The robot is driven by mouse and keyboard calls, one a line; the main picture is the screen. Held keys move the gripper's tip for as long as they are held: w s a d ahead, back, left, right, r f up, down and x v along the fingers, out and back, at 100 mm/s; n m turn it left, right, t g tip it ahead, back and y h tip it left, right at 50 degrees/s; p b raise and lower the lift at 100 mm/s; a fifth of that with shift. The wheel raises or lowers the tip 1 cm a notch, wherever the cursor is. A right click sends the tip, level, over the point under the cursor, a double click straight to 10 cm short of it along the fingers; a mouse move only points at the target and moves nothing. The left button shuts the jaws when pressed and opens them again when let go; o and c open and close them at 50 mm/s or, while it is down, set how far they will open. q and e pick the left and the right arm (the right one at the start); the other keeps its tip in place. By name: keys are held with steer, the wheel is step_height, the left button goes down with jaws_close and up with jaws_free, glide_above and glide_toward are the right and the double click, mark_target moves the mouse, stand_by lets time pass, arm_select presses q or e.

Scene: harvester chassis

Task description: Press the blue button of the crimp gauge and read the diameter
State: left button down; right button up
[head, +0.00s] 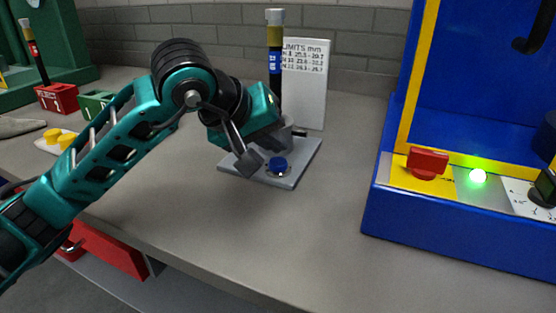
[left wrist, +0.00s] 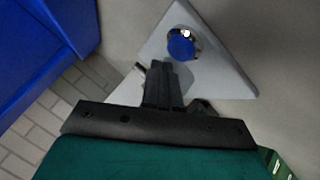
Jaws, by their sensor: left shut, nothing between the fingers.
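The crimp gauge's flat grey base plate (head: 296,172) lies on the bench, and its round blue button (head: 278,164) shows near the front. In the left wrist view the plate (left wrist: 222,76) and button (left wrist: 181,47) show just beyond the fingertips. My left gripper (head: 249,162) is shut and empty, pointing down beside the button, to its left in the head view. In the left wrist view its fingers (left wrist: 161,70) are together and look apart from the button. My arm hides part of the gauge. No diameter reading is visible. My right gripper is not in view.
Right is a blue machine (head: 450,235) with a red switch (head: 427,163) and lit green lamp (head: 478,176). Left are red (head: 57,98) and green (head: 95,106) bins.

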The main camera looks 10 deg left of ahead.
mark_target(273, 163)
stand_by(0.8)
arm_select(q)
steer(key=shift+f+b, duration=0.45)
steer(key=shift+b, duration=0.15)
steer(key=shift+f+b, duration=0.5)
steer(key=shift+b, duration=0.05)
stand_by(0.6)
steer(key=shift+r, duration=0.1)
steer(key=shift+r+p, duration=0.5)
steer(key=shift+r, duration=0.3)
steer(key=shift+r+p, duration=1.55)
steer(key=shift+r, duration=1)
